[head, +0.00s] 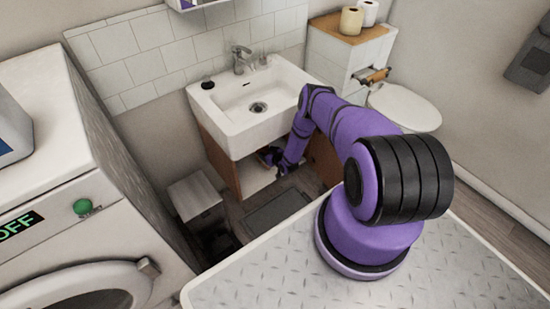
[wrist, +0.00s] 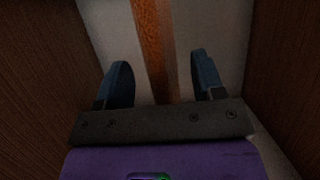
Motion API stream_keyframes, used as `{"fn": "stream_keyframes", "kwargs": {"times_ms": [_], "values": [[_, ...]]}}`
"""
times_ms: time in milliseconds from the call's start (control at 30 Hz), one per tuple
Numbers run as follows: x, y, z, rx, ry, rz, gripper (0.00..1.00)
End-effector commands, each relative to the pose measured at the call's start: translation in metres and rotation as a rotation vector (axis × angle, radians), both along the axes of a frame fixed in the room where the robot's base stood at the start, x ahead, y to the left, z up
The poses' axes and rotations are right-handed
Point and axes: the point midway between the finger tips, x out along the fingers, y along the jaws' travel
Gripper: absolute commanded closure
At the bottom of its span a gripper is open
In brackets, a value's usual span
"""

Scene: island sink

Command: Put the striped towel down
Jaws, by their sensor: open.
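My gripper (wrist: 160,62) is open in the wrist view, its two blue fingers apart. A narrow orange-brown strip (wrist: 154,45) runs between the fingers, over a pale surface; I cannot tell what it is or whether the fingers touch it. In the head view my gripper (head: 271,157) is low under the sink, at the open cabinet, and small and partly shaded. I cannot make out a striped towel in either view.
The white sink (head: 247,116) stands above my gripper. Dark brown wooden panels (wrist: 40,90) flank it in the wrist view. A pale shelf (head: 252,181) lies below. A small bin (head: 195,195), a grey floor mat (head: 277,211), a washing machine (head: 75,215) and a toilet (head: 405,108) are nearby.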

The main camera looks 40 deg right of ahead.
Motion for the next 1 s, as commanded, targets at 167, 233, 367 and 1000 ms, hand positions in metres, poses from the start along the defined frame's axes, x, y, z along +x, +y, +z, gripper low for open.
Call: {"fn": "stream_keyframes", "kwargs": {"times_ms": [167, 233, 367, 1000], "values": [[-0.027, -0.002, 0.012, 0.001, 0.002, 0.000, 0.38], [-0.039, -0.002, 0.017, 0.002, 0.001, -0.001, 0.38], [-0.062, -0.003, 0.027, 0.000, 0.001, -0.001, 0.38], [-0.101, -0.004, 0.043, 0.000, -0.001, -0.001, 0.38]]}}
